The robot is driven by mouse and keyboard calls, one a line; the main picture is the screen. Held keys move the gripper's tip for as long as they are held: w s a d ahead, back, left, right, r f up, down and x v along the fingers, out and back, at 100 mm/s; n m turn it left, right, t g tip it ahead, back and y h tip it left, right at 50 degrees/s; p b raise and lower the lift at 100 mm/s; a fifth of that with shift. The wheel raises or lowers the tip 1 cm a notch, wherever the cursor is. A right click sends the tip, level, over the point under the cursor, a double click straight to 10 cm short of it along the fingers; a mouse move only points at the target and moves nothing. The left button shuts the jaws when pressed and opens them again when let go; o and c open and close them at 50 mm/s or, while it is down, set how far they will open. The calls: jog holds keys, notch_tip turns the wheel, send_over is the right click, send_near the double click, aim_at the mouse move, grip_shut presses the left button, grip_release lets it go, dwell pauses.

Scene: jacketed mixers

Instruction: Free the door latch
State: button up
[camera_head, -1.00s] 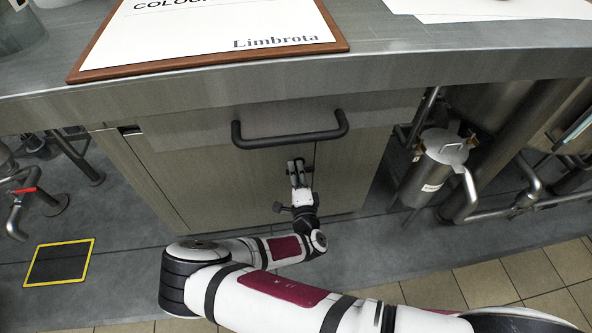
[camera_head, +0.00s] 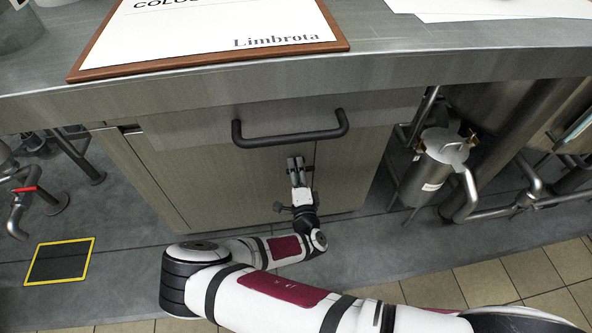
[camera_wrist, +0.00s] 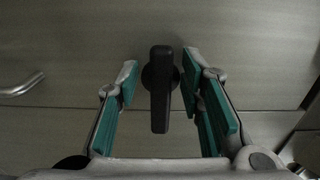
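The door latch (camera_wrist: 160,88) is a black bar on a round base. In the wrist view it stands upright in the picture, between the two fingers of my gripper (camera_wrist: 160,92). The fingers have teal pads and are open, with a visible gap on each side of the latch. In the head view my gripper (camera_head: 296,164) is at the cabinet front (camera_head: 225,185), just below the black drawer handle (camera_head: 290,133). There the latch is mostly hidden by my gripper.
The counter (camera_head: 400,75) overhangs the cabinet and carries a framed sign (camera_head: 200,35). A steel canister with pipes (camera_head: 437,165) stands to the right. A yellow-edged floor mat (camera_head: 60,262) lies to the left. A metal handle (camera_wrist: 22,84) shows at the left of the wrist view.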

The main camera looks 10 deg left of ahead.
jog(key=v, duration=1.2)
dwell(0.3)
